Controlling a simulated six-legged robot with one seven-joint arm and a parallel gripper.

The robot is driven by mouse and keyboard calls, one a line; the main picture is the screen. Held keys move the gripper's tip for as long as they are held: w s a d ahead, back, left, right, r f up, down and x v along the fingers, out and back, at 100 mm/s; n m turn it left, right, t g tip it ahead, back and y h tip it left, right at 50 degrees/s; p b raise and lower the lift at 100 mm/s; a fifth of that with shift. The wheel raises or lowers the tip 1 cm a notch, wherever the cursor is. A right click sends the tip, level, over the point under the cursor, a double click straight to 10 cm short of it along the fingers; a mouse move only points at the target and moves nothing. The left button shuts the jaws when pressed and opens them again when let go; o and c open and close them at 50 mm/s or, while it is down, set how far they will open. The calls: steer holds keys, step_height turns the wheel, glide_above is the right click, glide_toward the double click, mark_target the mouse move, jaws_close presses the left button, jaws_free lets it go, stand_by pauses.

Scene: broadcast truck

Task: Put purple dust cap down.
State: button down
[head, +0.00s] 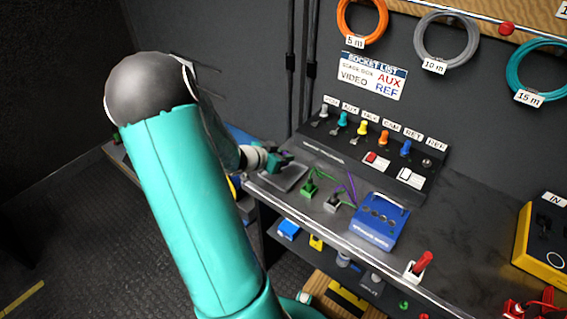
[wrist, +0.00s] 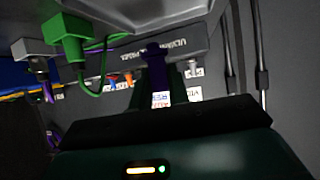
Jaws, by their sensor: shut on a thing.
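My gripper (head: 280,161) is at the left end of the dark bench in the head view, just above a small grey tray (head: 290,180). In the wrist view my gripper (wrist: 160,85) is shut on the purple dust cap (wrist: 154,62), a dark purple piece standing up between the fingers. The cap is in shadow there. In the head view I cannot make it out at the fingers. Whether the cap touches the tray or bench cannot be told.
A green plug (head: 309,188), a grey plug (head: 332,203) and a blue box (head: 379,221) stand right of the tray. The socket panel (head: 365,140) with coloured caps is behind. A red switch (head: 420,264) is near the front edge. Bare bench lies at right.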

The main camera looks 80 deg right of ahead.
steer(key=shift+w+d+f, duration=0.15)
steer(key=shift+d+f, duration=0.3)
steer(key=shift+f, duration=0.15)
steer(key=shift+w+d+f, duration=0.1)
steer(key=shift+d+f, duration=0.1)
steer(key=shift+f, duration=1.5)
steer(key=shift+f, duration=0.15)
steer(key=c, duration=1.3)
jaws_free()
steer(key=shift+c, duration=0.2)
steer(key=v, duration=1.2)
steer(key=shift+w, duration=0.1)
